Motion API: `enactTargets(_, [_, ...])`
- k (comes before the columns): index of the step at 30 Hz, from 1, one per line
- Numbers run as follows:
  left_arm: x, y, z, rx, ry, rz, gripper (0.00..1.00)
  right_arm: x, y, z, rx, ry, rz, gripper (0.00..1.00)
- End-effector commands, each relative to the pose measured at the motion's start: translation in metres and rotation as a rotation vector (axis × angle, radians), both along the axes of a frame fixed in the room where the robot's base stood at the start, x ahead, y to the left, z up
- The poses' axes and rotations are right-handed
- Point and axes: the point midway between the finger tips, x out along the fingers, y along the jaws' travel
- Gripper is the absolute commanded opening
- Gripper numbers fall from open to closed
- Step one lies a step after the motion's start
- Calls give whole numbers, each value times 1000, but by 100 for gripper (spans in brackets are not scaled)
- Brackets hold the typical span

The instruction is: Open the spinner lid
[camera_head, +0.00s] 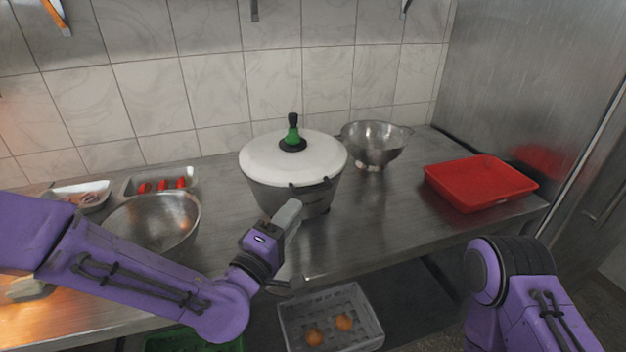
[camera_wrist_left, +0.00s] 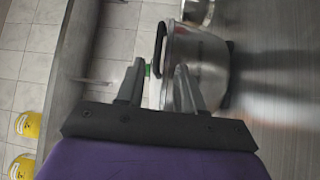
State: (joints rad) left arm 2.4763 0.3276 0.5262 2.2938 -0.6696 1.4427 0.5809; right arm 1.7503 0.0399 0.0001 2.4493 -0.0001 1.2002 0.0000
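The spinner (camera_head: 285,195) is a grey metal pot on the steel counter. Whether a finger touches the pot cannot be told. My right gripper is out of view; only my right arm shows.
A steel bowl (camera_head: 184,222) and small trays with food stand left of the pot. A colander (camera_head: 376,146) stands behind right, and a red tray (camera_head: 480,184) lies at the right end. A grey crate (camera_head: 375,332) sits below the counter. Counter between pot and red tray is clear.

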Motion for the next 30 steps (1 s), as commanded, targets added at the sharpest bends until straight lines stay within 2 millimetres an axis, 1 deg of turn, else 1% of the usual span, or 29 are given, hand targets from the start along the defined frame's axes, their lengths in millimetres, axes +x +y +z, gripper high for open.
enactTargets(1, [7,-4,3,1,0,0,37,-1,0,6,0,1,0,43])
enactTargets(6, [41,-21,8,4,2,3,37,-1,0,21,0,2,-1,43])
enactTargets(9, [60,-31,10,4,2,2,37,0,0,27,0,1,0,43])
enactTargets(12, [74,-38,10,4,3,3,37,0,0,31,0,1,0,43])
enactTargets(16, [84,-43,9,5,3,2,37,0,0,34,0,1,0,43])
enactTargets(23, [85,-44,8,4,3,2,37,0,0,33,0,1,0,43])
enactTargets(24, [85,-44,8,4,3,2,34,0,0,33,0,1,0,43])
enactTargets(26, [85,-44,8,4,3,2,14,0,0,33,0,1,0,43])
enactTargets(27, [85,-44,8,4,3,2,1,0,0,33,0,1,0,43])
enactTargets(30, [85,-44,8,5,4,2,0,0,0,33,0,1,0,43])
